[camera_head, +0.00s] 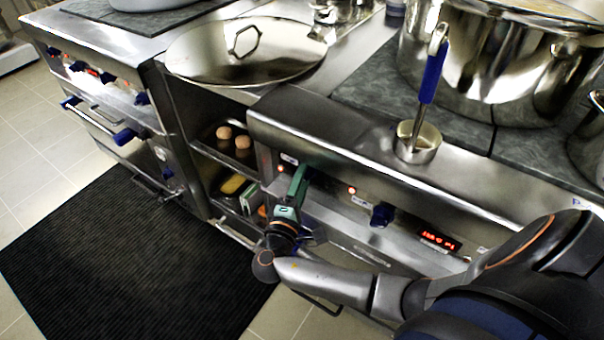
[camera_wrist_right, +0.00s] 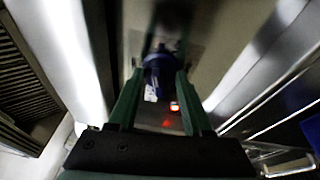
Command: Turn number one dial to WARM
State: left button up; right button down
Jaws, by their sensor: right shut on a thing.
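My right gripper (camera_head: 300,178) reaches the front control panel of the stove from below in the head view. In the right wrist view its two green fingers (camera_wrist_right: 160,74) are shut on a blue dial (camera_wrist_right: 158,62), one on each side. In the head view this dial is hidden behind the gripper. Its setting cannot be read. A second blue dial (camera_head: 382,214) sits further right on the same panel, clear of the gripper. A red lit display (camera_head: 440,240) is right of it; its text is too small to read surely. My left gripper is not in view.
A large steel stockpot (camera_head: 490,65) stands on the stove. A small steel ladle cup with a blue handle (camera_head: 433,72) rests near the front ledge. A big lid (camera_head: 245,60) lies on the counter. Shelves with food (camera_head: 232,137) are left of the panel. A black mat (camera_head: 130,260) covers the floor.

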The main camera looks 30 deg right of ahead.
jog(key=shift+r+n+g+y+p, duration=0.15)
jog(key=shift+n+g+y+p, duration=0.15)
jog(key=shift+n+p, duration=1.7)
jog(key=c, duration=0.7)
grip_release()
jog(key=o, duration=0.4)
